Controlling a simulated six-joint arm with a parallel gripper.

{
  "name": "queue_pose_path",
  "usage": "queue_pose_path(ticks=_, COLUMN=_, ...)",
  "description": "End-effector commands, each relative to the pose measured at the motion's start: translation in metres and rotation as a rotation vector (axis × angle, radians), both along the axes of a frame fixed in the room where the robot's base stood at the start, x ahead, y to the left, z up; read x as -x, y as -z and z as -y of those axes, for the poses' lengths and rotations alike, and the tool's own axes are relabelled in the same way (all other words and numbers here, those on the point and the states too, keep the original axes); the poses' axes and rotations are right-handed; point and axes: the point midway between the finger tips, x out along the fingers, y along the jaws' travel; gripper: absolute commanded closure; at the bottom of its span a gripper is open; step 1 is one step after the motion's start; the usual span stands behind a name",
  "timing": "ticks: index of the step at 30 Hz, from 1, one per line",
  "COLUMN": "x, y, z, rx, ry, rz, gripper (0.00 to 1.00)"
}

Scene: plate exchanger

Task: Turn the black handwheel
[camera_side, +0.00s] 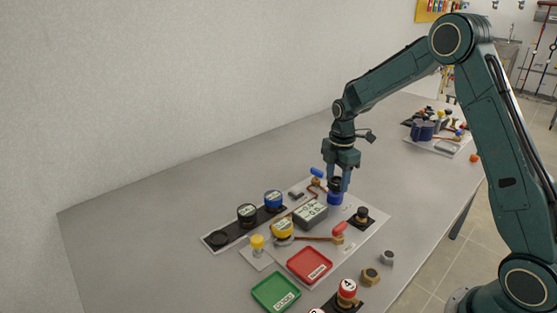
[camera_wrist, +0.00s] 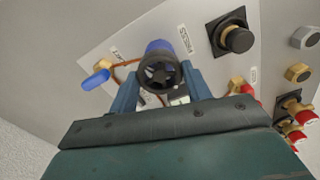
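The black handwheel (camera_wrist: 158,73) is a small spoked wheel on top of a blue valve body (camera_wrist: 158,46). In the side view the handwheel (camera_side: 336,183) sits upright on the blue body (camera_side: 335,199) at the far side of the pale panel. My gripper (camera_wrist: 162,72) points down at it, with one finger on the left and one on the right of the wheel. The fingers look apart, with narrow gaps to the rim; contact is hard to judge. In the side view my gripper (camera_side: 339,181) partly hides the wheel.
A black push button (camera_wrist: 236,39) is close to the right of the wheel. A blue-handled lever valve (camera_wrist: 96,79) with copper pipe is at the left. A grey display box (camera_side: 310,213), a red-handled valve (camera_side: 339,229) and a red tray (camera_side: 309,264) are nearby.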

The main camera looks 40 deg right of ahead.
Motion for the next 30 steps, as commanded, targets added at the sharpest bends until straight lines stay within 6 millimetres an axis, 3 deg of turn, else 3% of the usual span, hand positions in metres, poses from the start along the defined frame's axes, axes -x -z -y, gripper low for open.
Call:
queue_pose_path(ticks=14, x=0.0, y=-0.0004, z=0.0, rx=0.0, ry=0.069, rz=0.0, gripper=0.74)
queue_pose_path(ticks=30, x=-0.0003, y=-0.0003, z=0.0003, rx=0.001, ry=0.479, rz=-0.001, gripper=0.74)
